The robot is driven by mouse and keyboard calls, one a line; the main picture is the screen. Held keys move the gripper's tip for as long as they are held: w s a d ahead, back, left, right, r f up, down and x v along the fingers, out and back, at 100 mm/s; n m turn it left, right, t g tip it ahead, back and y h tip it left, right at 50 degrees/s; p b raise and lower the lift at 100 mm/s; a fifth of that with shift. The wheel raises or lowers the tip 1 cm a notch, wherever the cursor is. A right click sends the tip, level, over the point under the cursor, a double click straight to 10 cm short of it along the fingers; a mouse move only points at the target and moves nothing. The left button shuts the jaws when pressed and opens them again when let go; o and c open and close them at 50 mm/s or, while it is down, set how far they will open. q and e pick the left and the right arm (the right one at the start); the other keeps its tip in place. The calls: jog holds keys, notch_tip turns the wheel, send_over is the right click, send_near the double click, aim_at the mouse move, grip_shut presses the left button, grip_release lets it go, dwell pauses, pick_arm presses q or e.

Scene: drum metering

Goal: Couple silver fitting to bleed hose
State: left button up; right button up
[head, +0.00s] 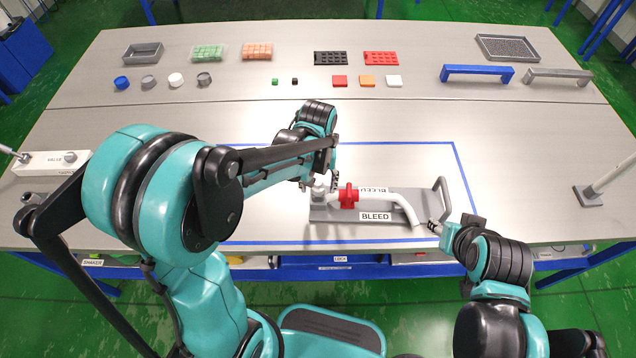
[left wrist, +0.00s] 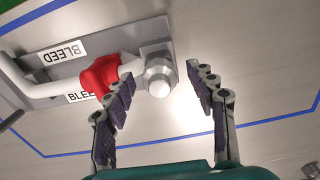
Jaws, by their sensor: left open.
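The bleed assembly has a grey plate (head: 340,214) labelled BLEED, a red valve handle (head: 348,196) and a white bleed hose (head: 405,205) curving down to the right. A silver fitting (left wrist: 157,72) with a hex collar and rounded pale end sits at the pipe's end beside the red handle. My left gripper (head: 318,184) is over that left end; in the left wrist view its open fingers (left wrist: 168,98) point toward the fitting, with nothing held. My right gripper (head: 432,224) is close to the hose's lower end; contact and finger opening are unclear.
A blue outline (head: 458,165) surrounds the work area. A grey handle (head: 442,198) rises at the plate's right end. Caps, trays, coloured blocks and two bar handles (head: 478,72) stand toward the back. A VALVE block (head: 50,163) is at left, and a stand (head: 590,195) at right.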

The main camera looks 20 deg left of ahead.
pick_arm(q)
jog(key=shift+r, duration=0.1)
notch_tip(320, 180, up, 12)
dwell(0.4)
dwell(0.9)
jog(key=m+t, duration=0.1)
jog(key=t, duration=0.2)
send_near(318, 182)
notch_tip(318, 182, up, 2)
jog(key=s+a, duration=0.3)
jog(key=shift+s+a+f+m+t, duration=0.25)
jog(key=shift+s+a+f+t, duration=0.05)
jog(key=shift+s+t, duration=0.45)
jog(key=shift+s+a+f+m+t, duration=0.3)
jog(key=shift+s+t, duration=0.35)
jog(key=shift+s, duration=0.2)
jog(key=shift+s+a+f+m+t, duration=0.25)
jog(key=shift+s+t, duration=0.45)
jog(key=shift+s, duration=0.1)
